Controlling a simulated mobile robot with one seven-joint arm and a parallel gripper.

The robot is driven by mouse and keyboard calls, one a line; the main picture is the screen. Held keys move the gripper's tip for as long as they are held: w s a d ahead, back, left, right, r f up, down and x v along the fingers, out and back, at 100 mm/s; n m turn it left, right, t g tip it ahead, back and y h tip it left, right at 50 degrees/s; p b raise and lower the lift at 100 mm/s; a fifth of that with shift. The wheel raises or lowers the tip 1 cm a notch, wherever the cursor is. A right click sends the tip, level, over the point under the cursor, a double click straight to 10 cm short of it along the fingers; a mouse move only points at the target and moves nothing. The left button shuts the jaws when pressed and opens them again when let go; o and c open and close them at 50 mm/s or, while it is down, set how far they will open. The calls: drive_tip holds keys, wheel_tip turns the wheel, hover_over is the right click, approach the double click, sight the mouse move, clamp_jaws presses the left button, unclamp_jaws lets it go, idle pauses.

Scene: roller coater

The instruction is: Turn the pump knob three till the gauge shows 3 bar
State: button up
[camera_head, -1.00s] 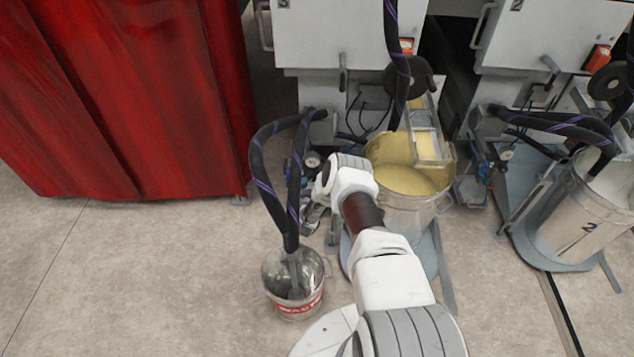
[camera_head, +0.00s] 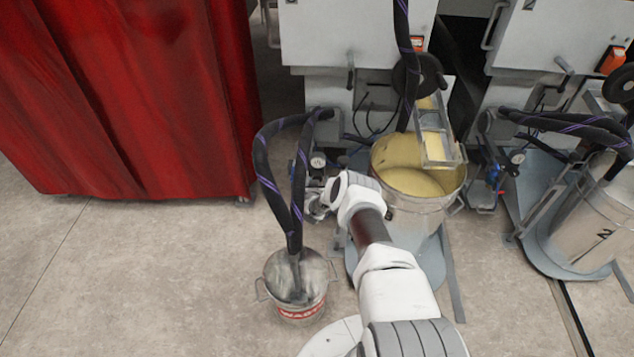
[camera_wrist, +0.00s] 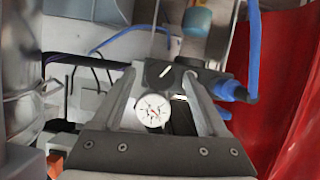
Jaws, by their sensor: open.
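The pressure gauge (camera_wrist: 152,110) is a small round white dial with a needle, seen between my fingers in the wrist view; its reading is too small to tell. It also shows in the head view (camera_head: 318,160), behind my wrist. A dark grey pump part with a white mark, apparently the knob (camera_wrist: 166,71), lies between my fingertips. My gripper (camera_wrist: 160,73) is open, with one finger on each side of it; I cannot tell whether they touch it. In the head view, my gripper (camera_head: 316,207) is partly hidden by the hoses and my wrist.
A bucket of yellow coating (camera_head: 419,208) stands right of my wrist. A waste bucket (camera_head: 299,309) stands in front, with black hoses (camera_head: 263,165) looping into it. A red curtain (camera_head: 120,100) hangs at the left. Blue fittings (camera_wrist: 230,90) are close to my right finger.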

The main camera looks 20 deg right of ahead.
drive_tip(key=shift+c, duration=0.2)
clamp_jaws()
drive_tip(key=shift+m, duration=0.3)
drive_tip(key=m+t+y, duration=0.1)
drive_tip(key=m, duration=0.1)
drive_tip(key=m+t+y, duration=0.1)
drive_tip(key=m+y, duration=0.2)
drive_tip(key=m, duration=0.2)
drive_tip(key=shift+s+d+f+t, duration=0.15)
drive_tip(key=shift+d+f+t, duration=0.05)
drive_tip(key=shift+d+t, duration=0.2)
idle(0.5)
